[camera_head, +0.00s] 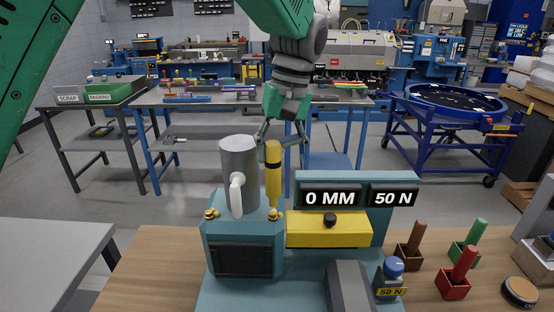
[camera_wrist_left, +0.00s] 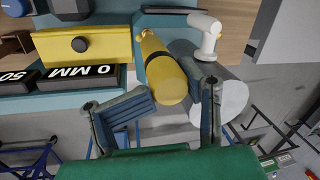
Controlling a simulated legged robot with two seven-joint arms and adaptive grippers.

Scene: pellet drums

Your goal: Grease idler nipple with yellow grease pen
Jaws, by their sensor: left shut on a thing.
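My left gripper (camera_head: 281,138) reaches down from above and is shut on the yellow grease pen (camera_head: 273,175). The pen is upright, with a dark band near its top. Its lower end is close to a brass-coloured nipple (camera_head: 273,214) on the teal block's right side; I cannot tell if they touch. Another such nipple (camera_head: 211,213) is at the block's left. A grey cylinder (camera_head: 239,158) with a white bent part (camera_head: 237,195) stands just left of the pen. In the left wrist view the pen (camera_wrist_left: 160,62) extends away between the fingers (camera_wrist_left: 155,98). My right gripper is not in view.
The teal machine has a dark front panel (camera_head: 241,259), a yellow bar (camera_head: 328,229) and "0 MM" and "50 N" signs (camera_head: 331,198). Brown, green and red sticks in blocks (camera_head: 456,277) and a blue-knobbed "50 N" piece (camera_head: 391,278) stand on the right.

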